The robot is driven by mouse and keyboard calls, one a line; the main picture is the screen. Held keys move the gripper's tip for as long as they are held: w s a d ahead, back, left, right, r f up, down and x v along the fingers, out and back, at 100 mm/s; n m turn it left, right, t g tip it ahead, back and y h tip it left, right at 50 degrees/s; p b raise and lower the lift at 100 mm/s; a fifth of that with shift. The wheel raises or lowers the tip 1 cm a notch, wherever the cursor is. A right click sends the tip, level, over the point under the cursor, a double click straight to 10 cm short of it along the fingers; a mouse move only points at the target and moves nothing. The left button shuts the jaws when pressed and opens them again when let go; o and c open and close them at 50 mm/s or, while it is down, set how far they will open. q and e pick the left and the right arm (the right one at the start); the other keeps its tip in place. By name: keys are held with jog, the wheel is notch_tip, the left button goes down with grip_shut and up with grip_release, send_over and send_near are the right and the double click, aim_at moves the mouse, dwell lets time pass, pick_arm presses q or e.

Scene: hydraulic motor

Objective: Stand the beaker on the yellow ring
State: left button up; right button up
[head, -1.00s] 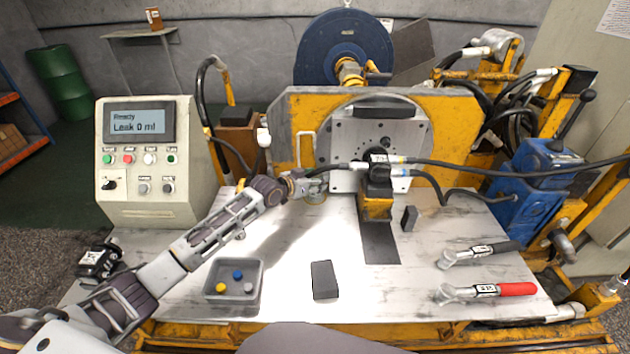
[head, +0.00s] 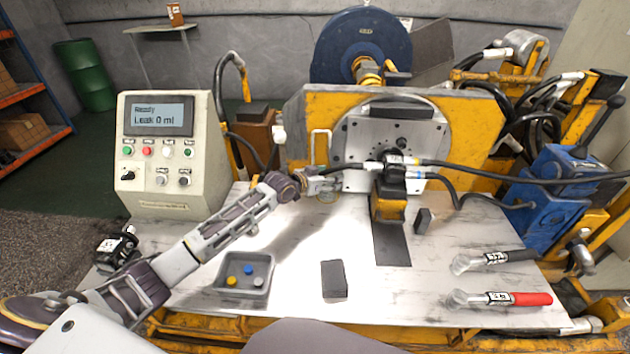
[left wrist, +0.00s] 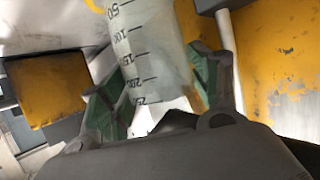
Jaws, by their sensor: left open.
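The clear beaker (left wrist: 145,55) with a dark graduated scale fills the middle of the left wrist view. In the head view the beaker (head: 328,196) is small and partly hidden at the front of the test stand. My left gripper (head: 324,184) is at the beaker. Its two green-padded fingers (left wrist: 158,85) are open, one on each side of the beaker. A yellow bit, perhaps the yellow ring (left wrist: 95,5), shows at the top edge of the left wrist view, close to the beaker's far end. I cannot tell whether the beaker rests on it. My right gripper is not in view.
The yellow test stand (head: 300,125) with its grey plate rises just behind the gripper. A hose runs close by to a black-and-yellow block (head: 388,205). A grey tray (head: 262,285), a dark block (head: 334,282) and two wrenches (head: 505,298) lie on the bench.

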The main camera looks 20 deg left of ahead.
pick_arm(q)
jog(key=shift+p+v, duration=0.3)
jog(key=shift+v, duration=1.05)
jog(key=p+v, duration=0.1)
jog(key=v, duration=0.8)
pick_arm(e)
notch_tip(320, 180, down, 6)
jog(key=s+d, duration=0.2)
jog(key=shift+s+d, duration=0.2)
pick_arm(q)
jog(key=shift+r, duration=0.1)
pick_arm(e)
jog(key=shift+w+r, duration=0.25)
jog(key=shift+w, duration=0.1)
pick_arm(q)
jog(key=shift+s+p, duration=0.1)
jog(key=shift+p, duration=0.2)
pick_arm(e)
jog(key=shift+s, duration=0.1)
